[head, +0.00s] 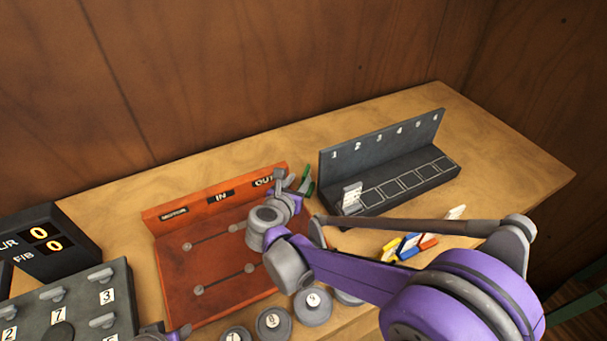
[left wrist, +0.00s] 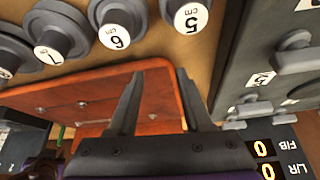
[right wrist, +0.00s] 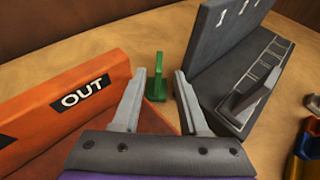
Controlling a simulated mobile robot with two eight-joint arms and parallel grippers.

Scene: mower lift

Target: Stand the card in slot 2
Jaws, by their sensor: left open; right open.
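The dark rack (head: 430,128) has numbered slots along its base; it also shows in the right wrist view (right wrist: 225,60). A grey piece (head: 352,196) stands at slot 1; the outlined slot 2 (head: 373,198) looks empty. A green piece (head: 308,181) stands on the table between the rack and the orange board. In the right wrist view the green piece (right wrist: 156,84) shows beyond my open fingers, not clasped. My right gripper (head: 291,183) is open and empty. My left gripper (left wrist: 160,74) is open and empty over the orange board. I cannot tell which piece is the card.
The orange board (head: 212,262) marked IN and OUT lies left of the rack. Yellow, blue and red pieces (head: 409,246) lie in front of the rack, partly behind my right arm. Round numbered weights (head: 312,306) line the front. A grey panel (head: 75,300) and display (head: 45,240) stand left.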

